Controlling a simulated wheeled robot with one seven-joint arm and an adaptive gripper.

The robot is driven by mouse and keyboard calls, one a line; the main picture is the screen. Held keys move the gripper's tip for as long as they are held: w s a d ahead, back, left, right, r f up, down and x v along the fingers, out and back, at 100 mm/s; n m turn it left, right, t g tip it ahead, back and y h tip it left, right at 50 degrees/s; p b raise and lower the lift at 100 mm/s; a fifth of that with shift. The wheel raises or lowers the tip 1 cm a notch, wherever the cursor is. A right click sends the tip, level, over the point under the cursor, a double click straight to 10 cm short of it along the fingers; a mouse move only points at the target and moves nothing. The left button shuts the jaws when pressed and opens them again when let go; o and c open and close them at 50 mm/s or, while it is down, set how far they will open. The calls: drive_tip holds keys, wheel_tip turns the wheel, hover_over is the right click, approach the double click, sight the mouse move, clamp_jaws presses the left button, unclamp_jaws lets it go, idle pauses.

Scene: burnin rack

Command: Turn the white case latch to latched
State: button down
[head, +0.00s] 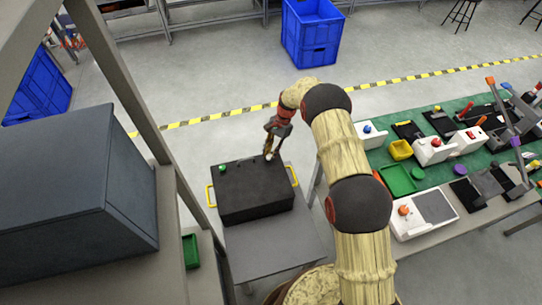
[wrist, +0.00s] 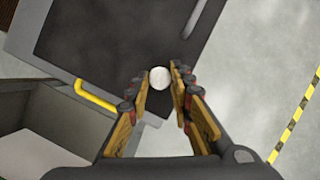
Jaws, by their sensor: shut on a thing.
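The white case latch (wrist: 160,77) shows as a round white knob near a corner of the black case (wrist: 100,38) in the wrist view. In the head view the latch (head: 269,156) is a small pale spot at the far right of the case top. The case (head: 250,200) is a black box with yellow handles on its sides. My gripper (wrist: 160,88) is shut on the white latch, with one finger on each side of it. In the head view my gripper (head: 270,148) reaches down to the case's far edge. The latch's turn angle cannot be told.
The case stands on a grey table (head: 270,245). A green knob (head: 222,168) is at the case's far left. A bench with a green mat (head: 400,160) and several devices stands to the right. A grey cabinet (head: 75,190) is close on the left. Blue crates (head: 312,35) stand behind.

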drive_tip(key=shift+w+a+n+g+h+b, duration=0.1)
drive_tip(key=shift+n+g+h+b, duration=0.35)
drive_tip(key=shift+n, duration=1.15)
drive_tip(key=c, duration=1.6)
unclamp_jaws()
drive_tip(key=shift+r, duration=0.1)
drive_tip(key=v, duration=1.1)
drive_tip(key=shift+w+r+b, duration=0.15)
drive_tip(key=shift+r+b, duration=0.15)
drive_tip(key=shift+r, duration=0.1)
